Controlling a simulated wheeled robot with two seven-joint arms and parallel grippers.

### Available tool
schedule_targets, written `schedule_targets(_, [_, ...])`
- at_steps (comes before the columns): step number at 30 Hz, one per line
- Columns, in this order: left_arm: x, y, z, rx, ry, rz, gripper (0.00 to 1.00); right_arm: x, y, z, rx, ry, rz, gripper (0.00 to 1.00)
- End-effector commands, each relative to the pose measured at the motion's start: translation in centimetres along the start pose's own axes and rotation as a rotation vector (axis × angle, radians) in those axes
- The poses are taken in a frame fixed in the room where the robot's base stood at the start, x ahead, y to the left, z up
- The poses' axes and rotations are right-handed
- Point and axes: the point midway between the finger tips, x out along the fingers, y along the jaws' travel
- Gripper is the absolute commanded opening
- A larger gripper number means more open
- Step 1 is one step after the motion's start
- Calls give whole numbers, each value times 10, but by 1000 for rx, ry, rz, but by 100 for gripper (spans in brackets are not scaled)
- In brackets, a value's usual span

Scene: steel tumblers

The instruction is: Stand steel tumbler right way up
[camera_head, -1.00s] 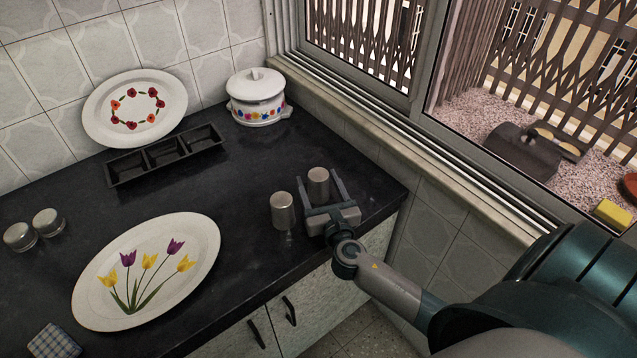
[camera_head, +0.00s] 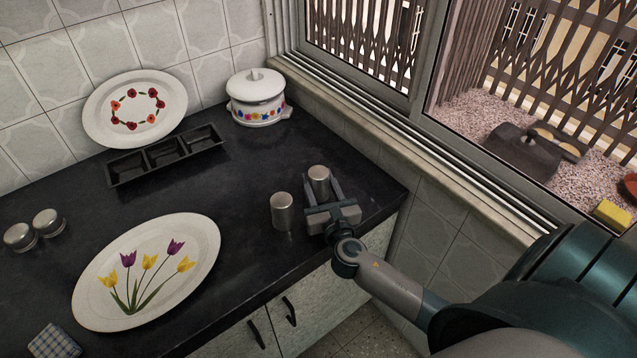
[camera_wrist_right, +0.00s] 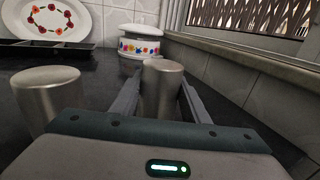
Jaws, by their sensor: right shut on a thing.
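Two steel tumblers stand on the black counter near its right end, both showing closed flat tops, so they look upside down. My right gripper (camera_head: 322,190) is shut on the right tumbler (camera_head: 319,176), with one finger on each side of it. In the right wrist view this tumbler (camera_wrist_right: 161,90) stands between the fingers (camera_wrist_right: 158,100). The other tumbler (camera_head: 282,212) stands just left of the gripper, apart from it, and shows at the left of the right wrist view (camera_wrist_right: 48,97). My left gripper is not in view.
An oval tulip plate (camera_head: 205,240) lies left of the tumblers. A black three-part tray (camera_head: 146,172), a flowered plate (camera_head: 100,112) and a lidded white pot (camera_head: 257,98) are behind. The window ledge (camera_head: 400,165) bounds the right. Two small jars (camera_head: 46,222) stand far left.

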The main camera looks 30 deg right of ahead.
Motion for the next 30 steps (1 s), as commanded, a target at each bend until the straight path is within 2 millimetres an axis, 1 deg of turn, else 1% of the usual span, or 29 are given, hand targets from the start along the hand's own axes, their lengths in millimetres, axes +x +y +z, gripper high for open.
schedule_targets(1, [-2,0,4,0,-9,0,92,0,0,8,1,-3,2,19])
schedule_targets(6, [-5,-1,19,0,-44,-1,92,0,0,34,0,-5,3,19])
schedule_targets(9, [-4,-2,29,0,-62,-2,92,-13,-13,41,-3,-1,2,19])
schedule_targets(11, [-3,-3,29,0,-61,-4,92,-21,-21,48,-3,-1,3,19])
schedule_targets(17, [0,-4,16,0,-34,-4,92,-49,-49,71,-3,-1,3,19])
schedule_targets(21, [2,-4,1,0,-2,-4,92,-65,-65,85,-2,0,3,19])
schedule_targets(25, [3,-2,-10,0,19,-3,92,-75,-76,94,-1,-1,1,19])
schedule_targets(30, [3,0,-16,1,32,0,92,-81,-82,100,0,-1,2,19])
